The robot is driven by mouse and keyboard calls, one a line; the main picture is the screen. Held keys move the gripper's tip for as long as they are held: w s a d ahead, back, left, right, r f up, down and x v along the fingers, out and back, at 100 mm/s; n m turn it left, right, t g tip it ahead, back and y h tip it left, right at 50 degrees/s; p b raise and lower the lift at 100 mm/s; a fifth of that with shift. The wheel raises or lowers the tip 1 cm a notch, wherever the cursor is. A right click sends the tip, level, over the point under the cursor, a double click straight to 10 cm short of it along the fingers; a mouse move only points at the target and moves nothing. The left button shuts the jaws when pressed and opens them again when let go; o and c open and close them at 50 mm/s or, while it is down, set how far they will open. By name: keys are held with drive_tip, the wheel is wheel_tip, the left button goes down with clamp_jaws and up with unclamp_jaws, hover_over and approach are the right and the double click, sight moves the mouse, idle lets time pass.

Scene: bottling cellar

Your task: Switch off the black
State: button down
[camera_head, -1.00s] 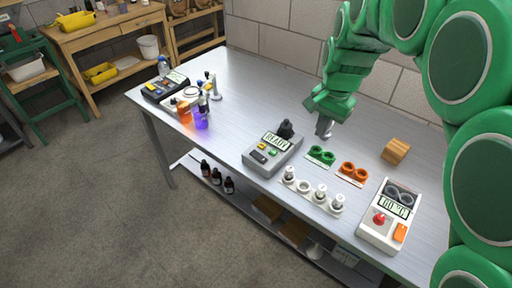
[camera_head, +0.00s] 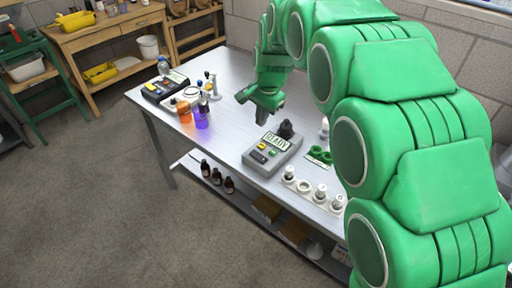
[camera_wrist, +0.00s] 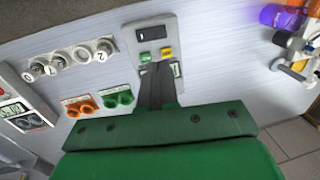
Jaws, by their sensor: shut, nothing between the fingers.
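A black device (camera_head: 152,92) with a small display and coloured keys stands at the far left end of the steel bench. A grey device (camera_head: 262,160) with a READY display, yellow and green keys and a black knob (camera_head: 285,130) on top stands mid-bench. It also shows in the wrist view (camera_wrist: 146,27). My gripper (camera_head: 261,119) is shut and empty. In the head view it is above the bench, behind and left of the grey device, well right of the black device. In the wrist view its fingers (camera_wrist: 154,80) cover part of the grey device.
An orange bottle (camera_head: 184,112) and a purple one (camera_head: 201,120) stand between the two devices. Green rings (camera_head: 319,154), orange rings (camera_wrist: 80,106), a holder with numbered vials (camera_head: 312,195) and a white device (camera_wrist: 22,105) lie to the right. My arm hides the bench's right end.

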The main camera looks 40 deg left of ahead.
sight(256, 153)
drive_tip(key=f, duration=0.4)
drive_tip(key=a+f, duration=0.1)
drive_tip(key=f, duration=0.4)
drive_tip(key=a+f, duration=0.1)
drive_tip(key=f, duration=0.3)
drive_tip(key=shift+f, duration=0.4)
drive_tip(key=shift+w+a+f, duration=0.1)
drive_tip(key=shift+a+f+h, duration=0.15)
drive_tip(key=shift+f+h, duration=0.05)
drive_tip(key=shift+h, duration=0.2)
drive_tip(key=shift+d, duration=0.25)
drive_tip(key=shift+d+r, duration=0.2)
drive_tip(key=shift+d, duration=0.4)
